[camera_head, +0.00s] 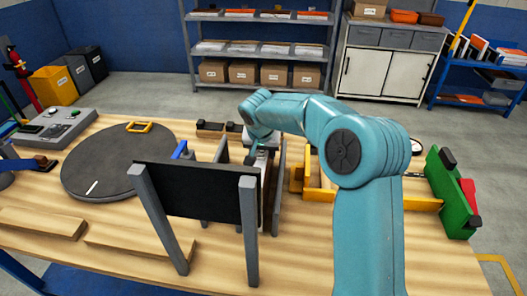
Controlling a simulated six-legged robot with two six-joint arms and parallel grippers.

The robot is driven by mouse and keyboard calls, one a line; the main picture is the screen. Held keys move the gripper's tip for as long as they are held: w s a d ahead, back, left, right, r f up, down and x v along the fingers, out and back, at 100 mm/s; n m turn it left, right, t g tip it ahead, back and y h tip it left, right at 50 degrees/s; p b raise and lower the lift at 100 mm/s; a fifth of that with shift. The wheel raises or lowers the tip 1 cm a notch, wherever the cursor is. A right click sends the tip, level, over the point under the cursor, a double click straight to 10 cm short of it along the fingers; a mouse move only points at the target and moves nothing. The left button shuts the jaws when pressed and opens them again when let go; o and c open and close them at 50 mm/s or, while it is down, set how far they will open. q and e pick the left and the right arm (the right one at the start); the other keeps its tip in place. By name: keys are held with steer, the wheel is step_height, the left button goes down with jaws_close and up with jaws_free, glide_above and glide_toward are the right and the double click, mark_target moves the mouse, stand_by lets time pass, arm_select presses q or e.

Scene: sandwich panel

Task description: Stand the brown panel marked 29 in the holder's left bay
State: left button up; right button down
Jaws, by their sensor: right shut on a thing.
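My right arm reaches in from the lower right and bends left over the table. Its gripper (262,146) points down behind a dark board and is shut on a panel. That panel is mostly hidden, and I cannot read a 29 or be sure of its colour. The holder's upright grey walls (278,187) stand around the gripper, partly hidden by the dark board. I cannot tell which bay the held panel is over or in.
The dark board (195,188) on two grey posts blocks the near side. A dark round turntable (115,160) lies to the left, with a control box (55,133) beyond it. Yellow guides (315,185) and a green fixture (449,192) stand right. Wooden strips (140,243) lie near the front edge.

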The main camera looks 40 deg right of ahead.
stand_by(0.4)
steer(key=shift+c, duration=2.2)
jaws_free()
steer(key=shift+s, duration=0.1)
steer(key=shift+a, duration=0.1)
steer(key=v, duration=1.6)
steer(key=shift+r+b, duration=0.2)
steer(key=shift+b, duration=0.25)
steer(key=shift+s+a, duration=0.1)
